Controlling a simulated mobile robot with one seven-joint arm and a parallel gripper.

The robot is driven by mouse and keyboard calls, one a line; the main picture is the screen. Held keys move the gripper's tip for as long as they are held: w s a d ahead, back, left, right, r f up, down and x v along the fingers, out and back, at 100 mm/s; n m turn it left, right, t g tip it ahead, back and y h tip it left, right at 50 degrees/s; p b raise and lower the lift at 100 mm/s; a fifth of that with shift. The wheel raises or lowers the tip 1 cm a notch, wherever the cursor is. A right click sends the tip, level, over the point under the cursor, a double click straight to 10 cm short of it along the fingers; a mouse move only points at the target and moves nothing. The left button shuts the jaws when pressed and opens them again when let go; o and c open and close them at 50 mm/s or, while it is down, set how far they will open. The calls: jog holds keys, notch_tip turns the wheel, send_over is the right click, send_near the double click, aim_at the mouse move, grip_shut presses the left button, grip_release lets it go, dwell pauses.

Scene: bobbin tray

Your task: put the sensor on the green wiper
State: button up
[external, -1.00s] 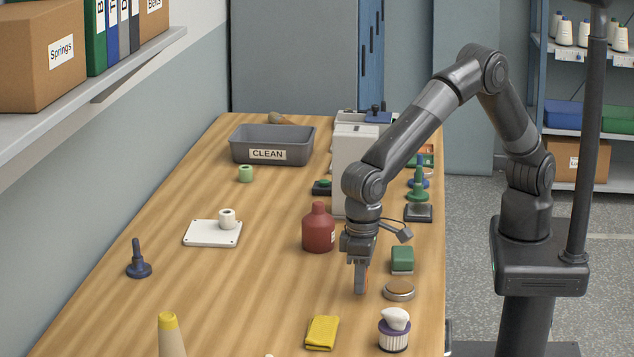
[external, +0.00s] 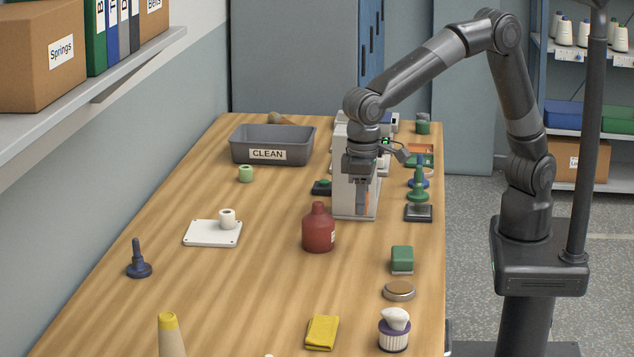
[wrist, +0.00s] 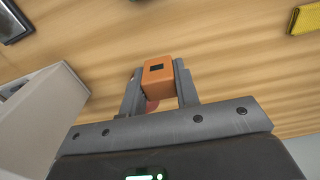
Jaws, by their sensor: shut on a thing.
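The sensor is a small orange block with a dark window, seen in the wrist view (wrist: 158,80) between my gripper's fingers (wrist: 160,88). The green wiper (external: 402,256), a green block on a grey base, sits on the table near the right edge, nearer the camera than my gripper. Its top is bare.
The red bottle (external: 318,230) stands left of the wiper. A round brown-topped tin (external: 399,291) lies just in front of the wiper. A green-handled stamp (external: 418,196) and the white machine (external: 343,190) stand behind. A yellow cloth (external: 322,333) and a brush (external: 394,330) lie nearer.

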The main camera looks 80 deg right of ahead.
jog(key=s+d+r, duration=0.3)
jog(key=s+d, duration=0.4)
jog(key=d, duration=0.3)
send_over(403, 252)
notch_tip(403, 252, down, 7)
jog(key=shift+d+f, duration=0.15)
jog(key=shift+f, duration=2)
jog(key=shift+f, duration=0.2)
jog(key=o, duration=1)
jog(key=shift+c, duration=0.2)
jog(key=shift+r, duration=0.1)
